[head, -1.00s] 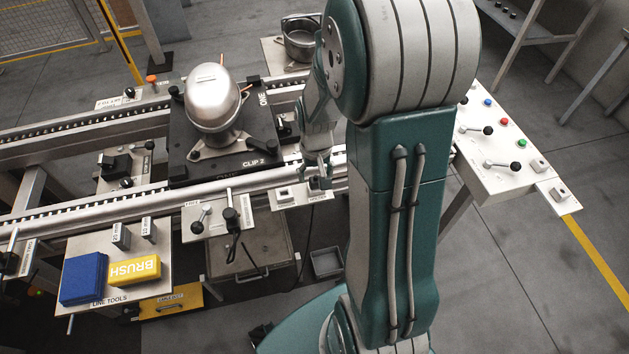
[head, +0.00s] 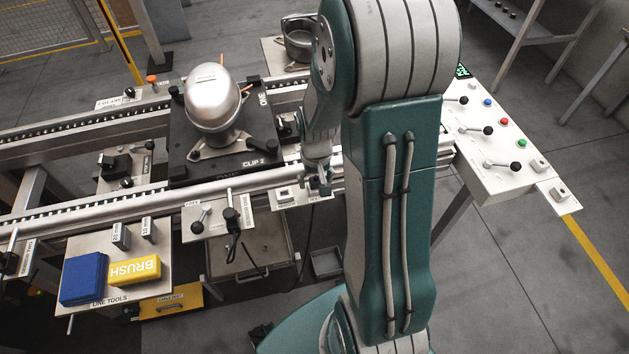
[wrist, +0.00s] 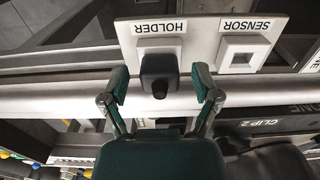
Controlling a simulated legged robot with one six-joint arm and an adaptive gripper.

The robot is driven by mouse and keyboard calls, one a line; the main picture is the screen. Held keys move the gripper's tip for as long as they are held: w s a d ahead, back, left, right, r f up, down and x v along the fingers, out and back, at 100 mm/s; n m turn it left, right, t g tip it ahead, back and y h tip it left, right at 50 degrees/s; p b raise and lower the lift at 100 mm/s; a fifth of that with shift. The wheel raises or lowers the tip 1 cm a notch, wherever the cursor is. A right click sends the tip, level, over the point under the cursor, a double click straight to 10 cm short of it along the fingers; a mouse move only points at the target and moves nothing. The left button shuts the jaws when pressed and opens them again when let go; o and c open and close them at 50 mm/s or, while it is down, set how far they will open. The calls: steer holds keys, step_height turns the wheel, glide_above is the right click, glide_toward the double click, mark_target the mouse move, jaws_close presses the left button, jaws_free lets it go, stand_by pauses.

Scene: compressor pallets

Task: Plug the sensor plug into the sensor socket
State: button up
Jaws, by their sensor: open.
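The black sensor plug (wrist: 159,74) sits in the part labelled HOLDER in the wrist view, where the lettering is upside down. The sensor socket (wrist: 242,54), a pale square frame with a grey opening, is beside it on the right of the same white plate. In the head view the socket (head: 285,194) is left of my gripper. My gripper (wrist: 160,86) is open, with one green-tipped finger on each side of the plug and gaps visible on both sides. In the head view my gripper (head: 319,186) is over the holder end and largely hides the plug.
A silver rail (head: 120,198) runs behind the white plate. The black pallet (head: 180,172) with a silver compressor (head: 212,98) stands on the conveyor. A lever panel (head: 230,217) is left of the socket, and a control panel (head: 500,150) is at right.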

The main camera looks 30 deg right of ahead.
mark_target(315, 176)
stand_by(0.3)
jaws_close()
steer(key=shift+r, duration=0.15)
steer(key=shift+r, duration=2.9)
